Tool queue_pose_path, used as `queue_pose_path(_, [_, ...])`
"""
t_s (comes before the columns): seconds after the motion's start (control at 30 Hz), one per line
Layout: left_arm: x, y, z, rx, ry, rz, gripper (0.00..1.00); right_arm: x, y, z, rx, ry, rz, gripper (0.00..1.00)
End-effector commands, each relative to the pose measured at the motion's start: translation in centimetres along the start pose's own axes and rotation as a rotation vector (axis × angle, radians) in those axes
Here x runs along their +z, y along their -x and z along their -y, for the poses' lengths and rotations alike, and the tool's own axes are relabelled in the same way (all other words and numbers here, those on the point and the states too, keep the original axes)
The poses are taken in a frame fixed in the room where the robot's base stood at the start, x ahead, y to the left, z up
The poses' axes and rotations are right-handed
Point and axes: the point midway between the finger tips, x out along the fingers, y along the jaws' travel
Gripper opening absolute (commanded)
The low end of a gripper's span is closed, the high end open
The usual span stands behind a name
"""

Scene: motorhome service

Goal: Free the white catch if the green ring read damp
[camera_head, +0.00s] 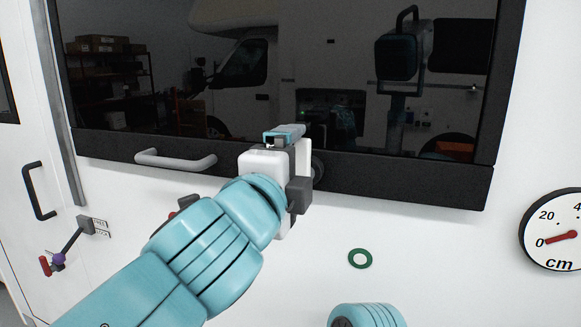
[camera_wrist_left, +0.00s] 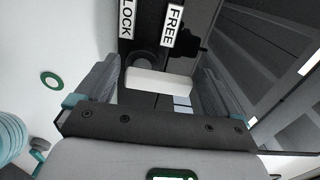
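The white catch (camera_wrist_left: 158,80) shows in the left wrist view as a pale bar on the dark window frame, below the labels LOCK (camera_wrist_left: 126,18) and FREE (camera_wrist_left: 173,25). I cannot tell which label it is set to. My left gripper (camera_wrist_left: 157,88) is open, one finger on each side of the bar, with small gaps. In the head view my left gripper (camera_head: 285,138) is at the window's lower frame and hides the catch. The green ring (camera_head: 350,261), with a pale centre, is on the white wall at lower right; it also shows in the wrist view (camera_wrist_left: 45,76). My right gripper does not show.
A dark window (camera_head: 300,60) fills the upper wall. A grey handle (camera_head: 176,161) is on its lower frame. A lever with a red end (camera_head: 45,266) and a black handle (camera_head: 37,190) are at left. A cm dial (camera_head: 556,230) is at right. My right arm shows at the bottom.

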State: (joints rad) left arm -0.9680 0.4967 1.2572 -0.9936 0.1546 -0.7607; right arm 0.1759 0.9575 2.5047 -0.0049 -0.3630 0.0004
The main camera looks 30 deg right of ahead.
Motion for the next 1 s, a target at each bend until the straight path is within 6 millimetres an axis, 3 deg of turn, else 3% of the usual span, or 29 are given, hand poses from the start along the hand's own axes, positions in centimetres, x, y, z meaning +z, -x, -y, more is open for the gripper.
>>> queue_pose_path(0.23, [0.0,0.1,0.0,-0.001,-0.003,0.0,1.0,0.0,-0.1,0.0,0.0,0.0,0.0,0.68])
queue_pose_path(0.37, [0.0,1.1,-0.1,-0.002,-0.003,0.0,1.0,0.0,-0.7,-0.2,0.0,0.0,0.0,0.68])
queue_pose_path(0.8, [0.0,12.0,-0.1,-0.003,-0.002,0.0,1.0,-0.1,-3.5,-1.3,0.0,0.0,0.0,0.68])
queue_pose_path(1.0, [-0.1,15.3,0.0,-0.001,-0.002,-0.001,1.0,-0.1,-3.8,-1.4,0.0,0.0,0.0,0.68])
